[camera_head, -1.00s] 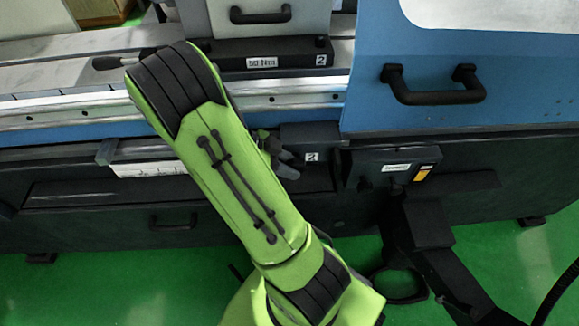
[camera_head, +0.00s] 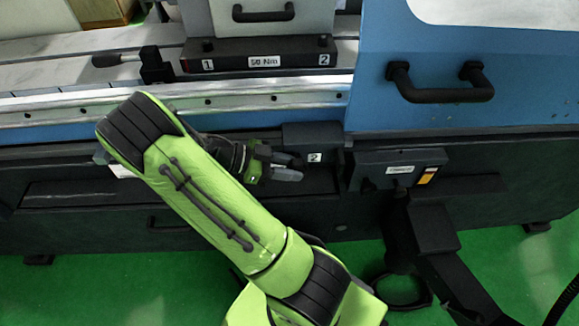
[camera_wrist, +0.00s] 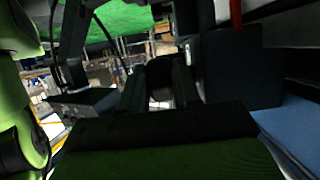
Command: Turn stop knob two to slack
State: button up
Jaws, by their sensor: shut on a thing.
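The dark stop block with the "2" label (camera_head: 312,135) sits on the machine front below the rail, in the middle of the head view. My gripper (camera_head: 290,167) reaches in from the left, with its fingers just below this block and its label. The fingers are shut on stop knob two, which they hide in the head view. In the wrist view my gripper's dark fingers (camera_wrist: 160,82) point away from the camera, and the part between them is too dark to make out. The knob's turned position cannot be read.
A grey control box (camera_head: 400,168) with an orange switch stands right of my gripper. A blue cover (camera_head: 460,50) with a black handle (camera_head: 440,93) is above it. A "50 Nm" bar (camera_head: 225,60) lies above the rail. Green floor lies below.

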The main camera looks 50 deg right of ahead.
jog(key=o, duration=0.7)
jog(key=p+v, duration=0.7)
jog(key=v, duration=0.8)
jog(key=shift+w+a+r, duration=0.15)
jog(key=shift+w+a, duration=0.05)
jog(key=shift+w, duration=0.1)
